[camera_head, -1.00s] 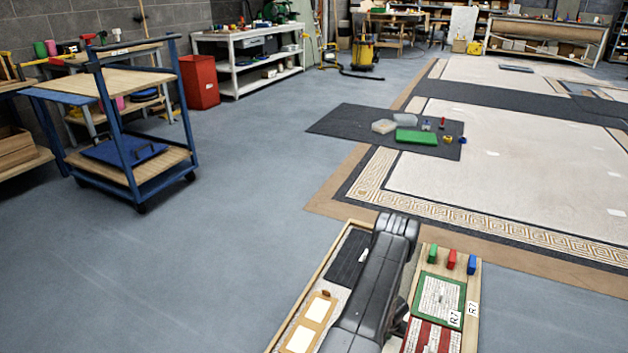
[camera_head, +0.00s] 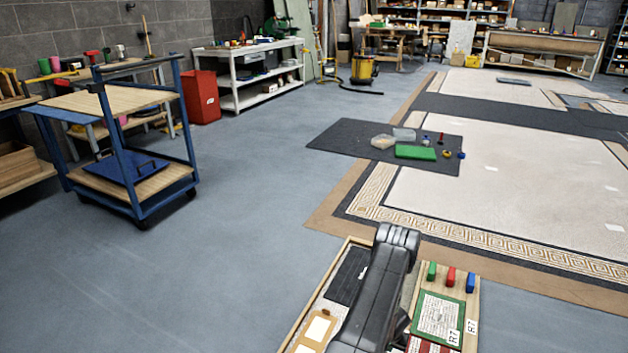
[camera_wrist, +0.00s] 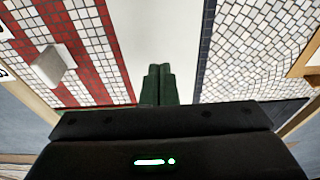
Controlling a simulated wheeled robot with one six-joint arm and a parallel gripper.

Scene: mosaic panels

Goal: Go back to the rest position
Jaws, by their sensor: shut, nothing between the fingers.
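My gripper (camera_wrist: 158,82) shows in the wrist view with its two dark green fingers together and nothing between them. It is over a pale bare strip (camera_wrist: 150,35) between two mosaic panels. A red-and-white tiled panel (camera_wrist: 85,45) lies to the left and a white tiled panel with a dark border (camera_wrist: 260,50) to the right. In the head view my arm is folded over the board in front of me, and my gripper is not clearly seen there.
A grey block (camera_wrist: 53,66) lies on the red-and-white panel. Ahead, a dark mat (camera_head: 345,138) holds a green box (camera_head: 415,152) and small items. A blue trolley (camera_head: 125,150) stands left, near a red bin (camera_head: 203,97). The grey floor (camera_head: 220,250) between is clear.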

